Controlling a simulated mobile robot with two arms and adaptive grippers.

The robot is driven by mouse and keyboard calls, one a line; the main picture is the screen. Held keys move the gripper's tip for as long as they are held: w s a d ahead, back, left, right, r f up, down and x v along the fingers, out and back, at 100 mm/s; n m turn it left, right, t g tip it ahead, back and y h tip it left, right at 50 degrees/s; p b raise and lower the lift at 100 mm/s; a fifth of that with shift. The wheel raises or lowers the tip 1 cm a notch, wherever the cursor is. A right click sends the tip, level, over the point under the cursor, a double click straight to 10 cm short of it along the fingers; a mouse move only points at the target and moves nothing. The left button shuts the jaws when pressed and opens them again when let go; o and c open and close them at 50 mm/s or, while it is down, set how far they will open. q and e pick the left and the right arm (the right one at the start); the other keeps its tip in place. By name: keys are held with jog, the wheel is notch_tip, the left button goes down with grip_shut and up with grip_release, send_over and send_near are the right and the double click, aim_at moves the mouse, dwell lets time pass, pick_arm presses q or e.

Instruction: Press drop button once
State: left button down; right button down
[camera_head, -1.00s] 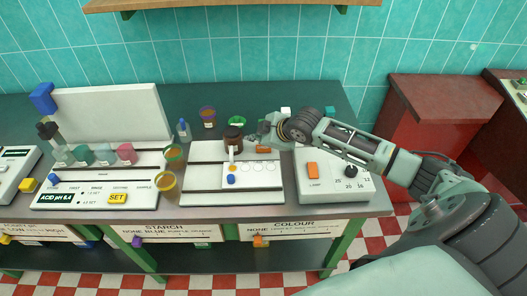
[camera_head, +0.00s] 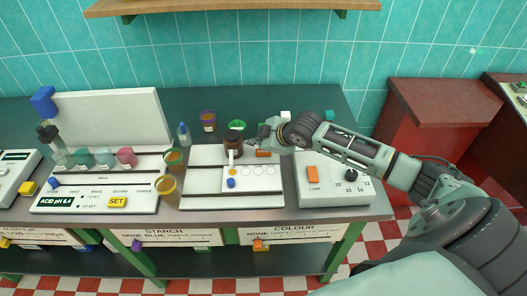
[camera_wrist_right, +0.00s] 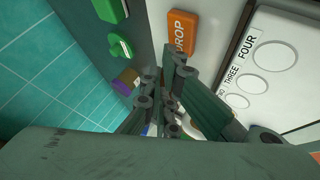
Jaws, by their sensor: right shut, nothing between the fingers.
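The orange drop button (camera_head: 263,153), labelled DROP in the right wrist view (camera_wrist_right: 182,33), sits on the white dropper station (camera_head: 205,190) beside a dark brown bottle (camera_head: 234,142). My right gripper (camera_head: 257,140) is just behind the button, close to it in the head view. My left gripper is in neither view.
A white plate with numbered round wells (camera_head: 258,172) lies in front of the button. A lamp box with an orange switch (camera_head: 312,173) stands to the right. Amber cups (camera_head: 166,184) stand left.

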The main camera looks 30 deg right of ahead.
aim_at(258, 153)
jog(key=shift+f, duration=0.1)
dwell(0.3)
jog(key=shift+f, duration=0.35)
jog(key=shift+f, duration=0.5)
dwell(0.6)
dwell(0.3)
jog(key=shift+r+p, duration=0.85)
jog(key=shift+r, duration=0.1)
notch_tip(258, 153, up, 5)
jog(key=p, duration=0.5)
